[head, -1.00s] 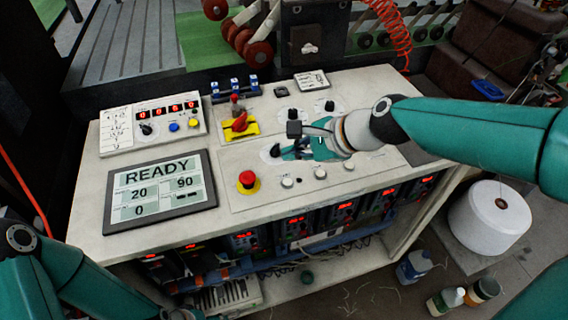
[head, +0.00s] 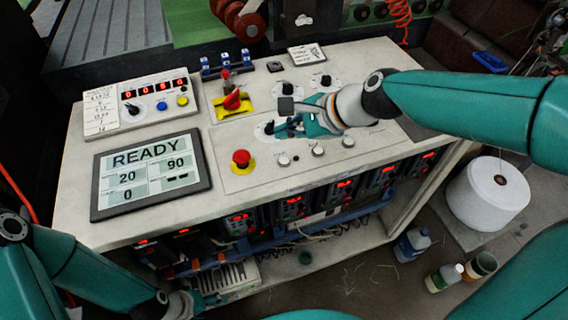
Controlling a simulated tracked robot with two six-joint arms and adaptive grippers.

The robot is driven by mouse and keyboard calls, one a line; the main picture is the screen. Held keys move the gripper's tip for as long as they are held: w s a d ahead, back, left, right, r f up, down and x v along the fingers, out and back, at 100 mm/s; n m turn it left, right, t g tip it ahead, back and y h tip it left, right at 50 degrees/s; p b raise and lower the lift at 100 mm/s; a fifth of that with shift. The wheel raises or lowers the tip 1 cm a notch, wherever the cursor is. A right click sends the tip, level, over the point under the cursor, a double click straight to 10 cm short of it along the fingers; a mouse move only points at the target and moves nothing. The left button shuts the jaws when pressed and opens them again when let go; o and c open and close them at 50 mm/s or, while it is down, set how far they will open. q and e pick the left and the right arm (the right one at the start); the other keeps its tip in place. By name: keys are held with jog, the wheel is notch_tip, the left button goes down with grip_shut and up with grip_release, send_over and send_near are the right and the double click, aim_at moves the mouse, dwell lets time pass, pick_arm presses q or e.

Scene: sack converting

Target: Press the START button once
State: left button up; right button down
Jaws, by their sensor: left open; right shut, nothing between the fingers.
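The white-topped control console (head: 75,220) fills the middle of the head view. No START label is readable. Its front panel has three pale round buttons: left (head: 284,160), middle (head: 317,151) and right (head: 347,142). A blue button (head: 162,106) and a yellow button (head: 182,101) sit on the back-left counter box. My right gripper (head: 284,122) is shut and empty over the panel, above and behind the pale buttons, covering part of a knob there. My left gripper (head: 194,303) is low at the bottom edge, its fingers mostly cut off, away from the buttons.
A red mushroom button (head: 241,158) on a yellow base is left of the pale buttons. A red-handled switch (head: 232,100) stands behind it. The display (head: 150,176) reads READY, 20, 90, 0. A white roll (head: 488,194) and bottles (head: 411,246) are on the floor at right.

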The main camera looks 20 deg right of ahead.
jog(key=b, duration=0.3)
send_over(286, 161)
notch_tip(286, 161, down, 4)
jog(key=shift+f, duration=0.15)
jog(key=shift+f+b, duration=0.8)
jog(key=shift+f, duration=0.05)
jog(key=shift+f, duration=0.1)
dwell(0.3)
jog(key=shift+f, duration=0.25)
